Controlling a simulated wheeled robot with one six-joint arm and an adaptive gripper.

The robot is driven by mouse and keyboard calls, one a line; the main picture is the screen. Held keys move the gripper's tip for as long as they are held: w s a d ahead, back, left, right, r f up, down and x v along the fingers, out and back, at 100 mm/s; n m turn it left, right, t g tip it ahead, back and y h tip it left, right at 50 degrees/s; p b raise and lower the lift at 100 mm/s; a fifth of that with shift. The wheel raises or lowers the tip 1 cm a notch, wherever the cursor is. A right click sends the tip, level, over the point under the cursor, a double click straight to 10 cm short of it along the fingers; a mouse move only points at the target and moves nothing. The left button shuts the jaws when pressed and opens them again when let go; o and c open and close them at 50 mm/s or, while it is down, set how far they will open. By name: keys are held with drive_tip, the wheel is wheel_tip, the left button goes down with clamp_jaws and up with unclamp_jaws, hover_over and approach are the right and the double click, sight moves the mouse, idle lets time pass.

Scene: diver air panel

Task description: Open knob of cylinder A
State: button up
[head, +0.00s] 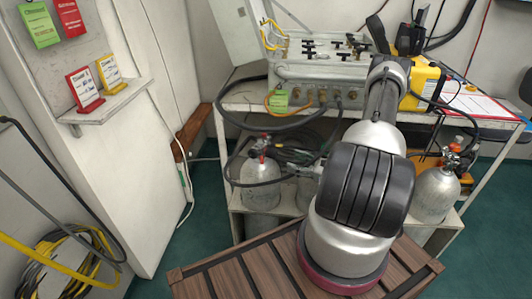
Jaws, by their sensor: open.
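Several silver air cylinders stand on the lower shelf under the panel. One cylinder (260,186) is at the left, with a red-marked valve (262,149) and a black hose at its top. Another cylinder (436,196) is at the right, with a red and orange valve (452,155). A further silver body between them is partly hidden by my arm. No letter is readable, so I cannot tell which is cylinder A or how its knob is turned. My arm rises in front of the shelf.
The air panel (318,72) with black valve handles stands on the bench above. A yellow case (423,85) and a clipboard (480,104) are right of it. A wooden slatted surface (225,280) lies in front. Coiled hoses (62,265) hang at the left. Green floor is clear at left.

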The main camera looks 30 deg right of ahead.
sight(277, 155)
drive_tip(key=x, duration=0.8)
drive_tip(key=shift+w+a, duration=0.2)
drive_tip(key=shift+w, duration=0.05)
drive_tip(key=c, duration=1)
